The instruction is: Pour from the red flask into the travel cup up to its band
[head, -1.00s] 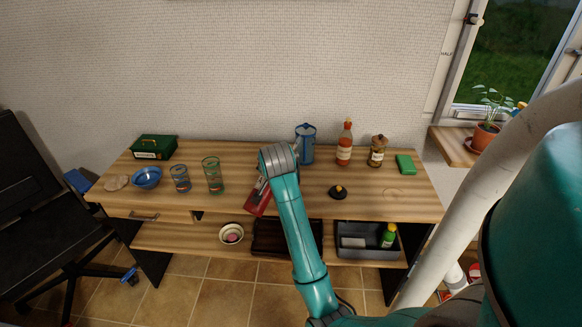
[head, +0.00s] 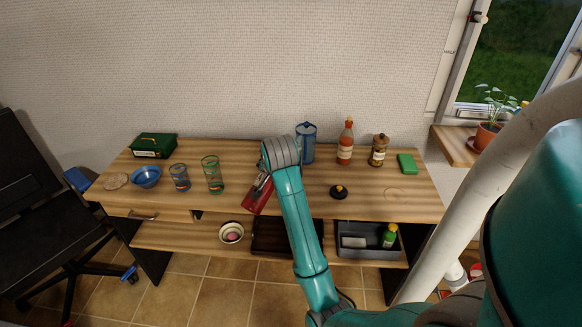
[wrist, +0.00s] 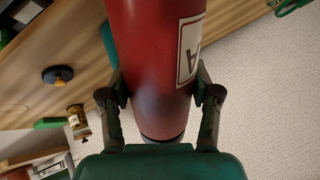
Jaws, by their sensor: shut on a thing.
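The red flask (head: 257,197) is held tilted over the front part of the table, partly hidden by my arm in the head view. In the wrist view the red flask (wrist: 155,55) has a pale label and a dark end, and my gripper (wrist: 160,98) is shut around its body. Two clear cups stand left of the flask: a shorter one with a blue rim (head: 180,178) and a taller one with green bands (head: 212,175). I cannot tell which is the travel cup. My gripper is apart from both. The flask's mouth is not visible.
A black disc with a yellow knob (head: 338,191) lies right of my arm. A blue canister (head: 306,143), red sauce bottle (head: 345,142), jar (head: 378,151) and green block (head: 407,164) stand behind. A blue bowl (head: 146,177) and green box (head: 153,145) stand left.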

